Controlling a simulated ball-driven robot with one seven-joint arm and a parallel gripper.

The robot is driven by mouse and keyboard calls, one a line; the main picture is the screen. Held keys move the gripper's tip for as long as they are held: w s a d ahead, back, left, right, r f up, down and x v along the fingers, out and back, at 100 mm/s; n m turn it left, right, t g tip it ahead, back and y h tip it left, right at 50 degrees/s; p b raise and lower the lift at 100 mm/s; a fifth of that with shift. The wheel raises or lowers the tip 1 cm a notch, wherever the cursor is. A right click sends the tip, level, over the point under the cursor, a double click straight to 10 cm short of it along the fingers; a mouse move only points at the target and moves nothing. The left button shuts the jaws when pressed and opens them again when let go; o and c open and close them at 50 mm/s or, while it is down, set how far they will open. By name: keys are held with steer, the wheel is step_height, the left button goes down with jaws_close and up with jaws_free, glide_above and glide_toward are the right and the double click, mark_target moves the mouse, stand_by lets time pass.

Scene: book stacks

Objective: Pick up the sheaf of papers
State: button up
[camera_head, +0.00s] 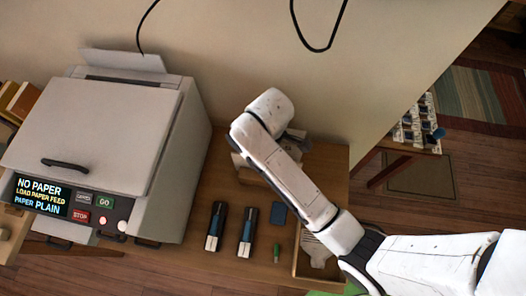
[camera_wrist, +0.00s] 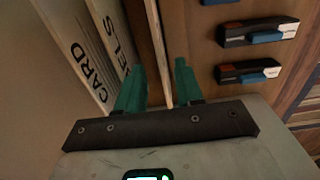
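In the wrist view my gripper (camera_wrist: 158,76) points down with two green fingers apart. A thin, pale upright edge (camera_wrist: 158,45) runs between the fingers; it may be the sheaf of papers or a divider, I cannot tell which. Left of it stand white packs or boxes lettered "CARD" (camera_wrist: 78,55) and "...ELS" (camera_wrist: 122,35). The left finger overlaps the gap beside these packs. In the head view my arm's end is over a brown holder (camera_head: 243,172) at the back of the desk, and the arm hides the fingers and most of the holder's contents.
A grey copier (camera_head: 100,130) on the left shows "NO PAPER" on its screen. Two dark staplers or similar tools (camera_head: 215,226) (camera_head: 247,232), a blue block (camera_head: 278,213) and a small green item (camera_head: 276,252) lie on the desk. A wooden tray (camera_head: 297,262) sits right. The wall is close behind.

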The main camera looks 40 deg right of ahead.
step_height(320, 180, down, 3)
steer(key=shift+r, duration=0.15)
step_height(320, 180, down, 5)
steer(key=shift+a+f+p, duration=0.1)
steer(key=shift+a+p, duration=0.05)
steer(key=shift+p, duration=0.25)
steer(key=shift+c, duration=0.3)
jaws_close()
